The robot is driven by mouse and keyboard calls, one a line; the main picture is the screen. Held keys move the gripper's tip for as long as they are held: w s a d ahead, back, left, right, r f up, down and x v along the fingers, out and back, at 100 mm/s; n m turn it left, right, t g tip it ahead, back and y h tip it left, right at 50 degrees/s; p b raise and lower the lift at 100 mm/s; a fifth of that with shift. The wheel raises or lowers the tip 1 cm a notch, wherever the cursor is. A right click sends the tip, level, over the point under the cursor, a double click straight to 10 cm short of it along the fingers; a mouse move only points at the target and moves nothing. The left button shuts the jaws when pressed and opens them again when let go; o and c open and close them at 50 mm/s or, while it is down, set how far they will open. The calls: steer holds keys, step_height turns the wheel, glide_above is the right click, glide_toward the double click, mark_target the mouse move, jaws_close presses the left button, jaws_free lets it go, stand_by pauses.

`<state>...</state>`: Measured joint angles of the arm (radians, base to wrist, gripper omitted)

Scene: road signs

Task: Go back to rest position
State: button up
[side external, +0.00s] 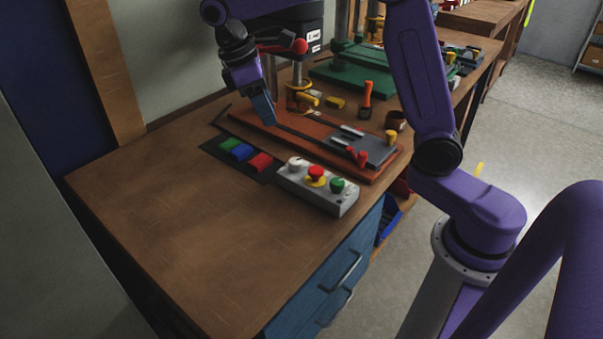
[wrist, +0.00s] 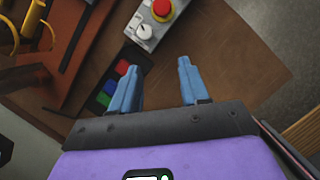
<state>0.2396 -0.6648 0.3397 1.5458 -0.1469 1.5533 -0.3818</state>
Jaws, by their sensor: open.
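My gripper (wrist: 156,84) shows in the wrist view with its two blue fingers apart and nothing between them. In the side external view my gripper (side external: 263,112) points down above the back left part of the bench, near the left end of the orange-brown base plate (side external: 372,175). From this angle I cannot tell how high above the plate it is. The bare wooden bench top (side external: 190,230) shows behind the fingers in the wrist view.
A grey control box (side external: 318,190) with white, red and green buttons stands at the bench's front edge. A dark mat (side external: 212,149) holds green, blue and red blocks. A drill-press-like machine (side external: 298,88) stands behind my gripper. The bench's left part is clear.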

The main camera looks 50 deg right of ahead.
steer(key=s+d+f+n+t+y, duration=0.1)
steer(key=s+f, duration=0.2)
steer(key=s, duration=1.1)
steer(key=s+d+f+n+t+y, duration=0.1)
steer(key=s+f+n+y, duration=0.1)
steer(key=s, duration=1.1)
steer(key=shift+s+d+f+t, duration=0.2)
steer(key=shift+s+f+t, duration=0.15)
steer(key=shift+f, duration=0.55)
